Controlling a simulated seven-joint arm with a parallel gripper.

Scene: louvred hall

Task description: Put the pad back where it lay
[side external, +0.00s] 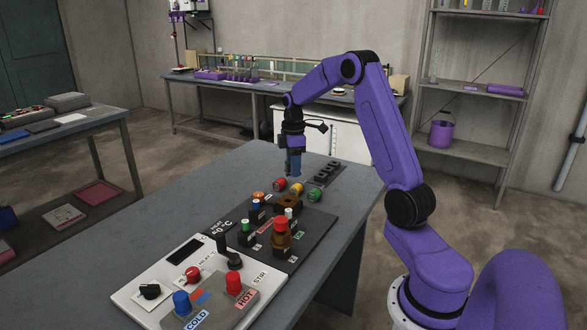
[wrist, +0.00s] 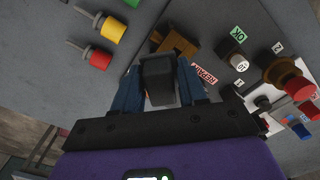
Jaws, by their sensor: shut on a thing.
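My gripper (side external: 293,166) hangs above the far part of the grey table, fingers down. In the wrist view its blue fingers (wrist: 160,92) are shut on a dark grey block, apparently the pad (wrist: 158,78). The pad is between the fingertips and off the table. In the side view the fingers hide it or it is too small to make out. A brown block with a dark opening (side external: 289,204) stands on the black board, nearer the camera than my gripper; it also shows just beyond the pad in the wrist view (wrist: 178,44).
Red (side external: 279,184), yellow (side external: 297,188) and green (side external: 315,194) round-ended pieces lie close below my gripper. A black slotted holder (side external: 328,172) is to the right. A white control panel (side external: 135,292) is at the front. The table's left side is clear.

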